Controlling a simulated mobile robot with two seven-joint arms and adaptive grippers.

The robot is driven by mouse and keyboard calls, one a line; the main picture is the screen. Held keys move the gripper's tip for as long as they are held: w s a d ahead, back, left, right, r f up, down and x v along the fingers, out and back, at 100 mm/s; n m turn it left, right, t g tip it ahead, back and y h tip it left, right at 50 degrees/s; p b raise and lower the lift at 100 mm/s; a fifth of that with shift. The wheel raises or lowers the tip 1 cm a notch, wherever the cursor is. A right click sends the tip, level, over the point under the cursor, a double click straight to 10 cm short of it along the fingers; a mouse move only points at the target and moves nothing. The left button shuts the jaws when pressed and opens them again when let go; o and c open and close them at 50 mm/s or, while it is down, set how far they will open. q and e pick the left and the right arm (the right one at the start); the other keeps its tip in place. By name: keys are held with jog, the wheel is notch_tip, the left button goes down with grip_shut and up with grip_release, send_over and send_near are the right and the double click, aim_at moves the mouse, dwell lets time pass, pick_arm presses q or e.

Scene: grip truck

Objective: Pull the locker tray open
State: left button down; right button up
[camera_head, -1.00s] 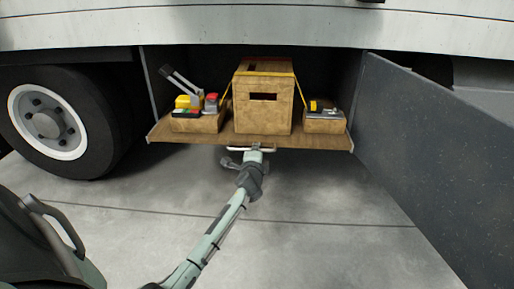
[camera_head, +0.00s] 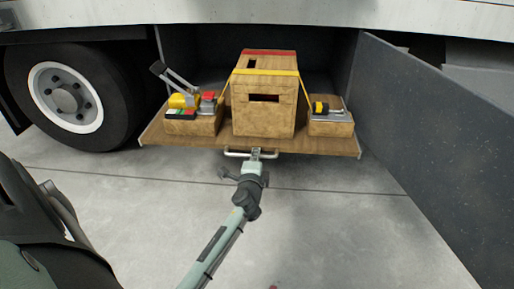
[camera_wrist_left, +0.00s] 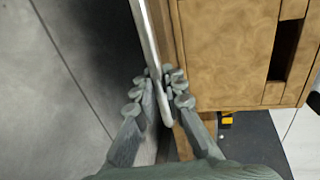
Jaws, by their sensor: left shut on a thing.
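The locker tray (camera_head: 190,143) is a brown wooden board that sticks out of the truck's open side locker. A light metal handle (camera_head: 236,154) runs along the middle of its front edge. My left gripper (camera_head: 256,156) is shut on this handle. In the left wrist view, the fingers of my left gripper (camera_wrist_left: 160,88) close around the handle bar (camera_wrist_left: 147,45), beside the wooden box. The fingers hide part of the bar. My right gripper is not in view.
A wooden box (camera_head: 263,118) with a yellow strap stands mid-tray, between wooden blocks holding tools (camera_head: 190,124) and a tape measure (camera_head: 320,107). The open locker door (camera_head: 430,140) stands at right, a truck wheel (camera_head: 66,100) at left. The floor in front is clear.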

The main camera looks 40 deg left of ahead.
pick_arm(q)
jog(key=shift+s+d, duration=0.25)
jog(key=shift+s, duration=0.05)
jog(key=c, duration=1.6)
grip_release()
jog(key=v, duration=1.2)
